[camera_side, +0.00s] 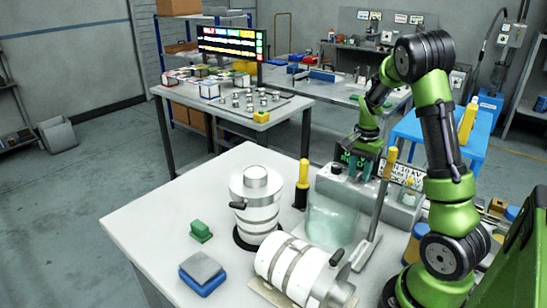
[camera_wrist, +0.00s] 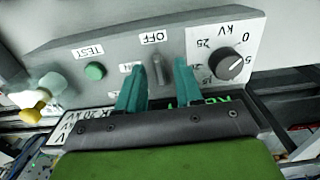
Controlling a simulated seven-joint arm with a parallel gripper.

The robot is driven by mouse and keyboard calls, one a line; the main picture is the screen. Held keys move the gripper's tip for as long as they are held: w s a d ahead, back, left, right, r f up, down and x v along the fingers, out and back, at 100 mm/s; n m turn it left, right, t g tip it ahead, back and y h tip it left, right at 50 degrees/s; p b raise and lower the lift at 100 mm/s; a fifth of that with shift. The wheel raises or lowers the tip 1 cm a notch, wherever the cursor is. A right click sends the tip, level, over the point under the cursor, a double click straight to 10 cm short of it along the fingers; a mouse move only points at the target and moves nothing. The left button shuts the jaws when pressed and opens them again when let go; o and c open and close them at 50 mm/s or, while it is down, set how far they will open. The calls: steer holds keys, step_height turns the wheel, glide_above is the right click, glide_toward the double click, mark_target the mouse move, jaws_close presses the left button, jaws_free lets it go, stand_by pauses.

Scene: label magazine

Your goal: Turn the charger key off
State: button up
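The key (camera_wrist: 158,68) is a small grey upright bar below the OFF label (camera_wrist: 152,38). A second small label (camera_wrist: 126,67) is partly hidden by a finger. My gripper (camera_wrist: 161,72) is open, with one teal finger on each side of the key. A gap shows on the right; contact on the left cannot be told. In the side view my gripper (camera_side: 362,166) is over the charger and hides the key.
A green TEST button (camera_wrist: 95,71) and a black kV dial (camera_wrist: 229,65) flank the key. A yellow-ended knob (camera_wrist: 38,100) is at left. A yellow-handled wand (camera_side: 378,200), a yellow-topped handle (camera_side: 302,183) and white ribbed cylinders (camera_side: 258,205) stand or lie near the charger.

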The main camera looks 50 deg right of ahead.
mark_target(359, 174)
step_height(359, 174, up, 17)
stand_by(0.7)
steer(key=shift+f, duration=0.1)
steer(key=w+a+f+n+t, duration=0.2)
steer(key=a+n+t, duration=0.35)
steer(key=a, duration=0.95)
steer(key=s+a+n+t+y, duration=0.1)
steer(key=s+a+n, duration=0.2)
steer(key=a, duration=0.5)
steer(key=s+a+r+n+y, duration=0.1)
steer(key=s+a+n, duration=0.2)
steer(key=a+n, duration=0.2)
steer(key=a, duration=0.2)
steer(key=shift+s+a+t, duration=0.3)
steer(key=shift+a+t, duration=0.05)
steer(key=shift+a, duration=0.05)
